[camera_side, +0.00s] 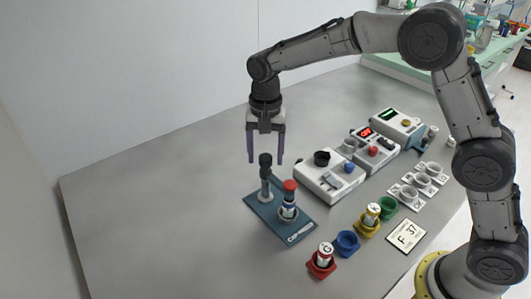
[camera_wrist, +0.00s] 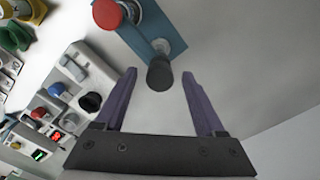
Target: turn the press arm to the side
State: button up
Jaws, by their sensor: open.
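A teal base plate (camera_side: 262,211) lies on the grey table. A grey post (camera_side: 265,185) with a dark knob (camera_side: 265,159) on top stands at its far left; which part is the press arm I cannot clearly tell. A bottle with a red top (camera_side: 289,186) stands beside the post on the plate. My gripper (camera_side: 266,162) points down over the post, open and empty. In the wrist view the dark knob (camera_wrist: 160,74) shows between the two fingertips, touching neither. The red top (camera_wrist: 107,14) also shows there at the upper edge.
A white device with a black knob (camera_side: 322,158) stands right of the plate, with more devices behind. Red (camera_side: 321,266), blue (camera_side: 347,243), yellow (camera_side: 367,227) and green (camera_side: 388,208) holders stand in front right. The table left of the plate is clear.

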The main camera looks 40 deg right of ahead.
grip_shut()
jog(key=shift+r, duration=0.1)
dwell(1.2)
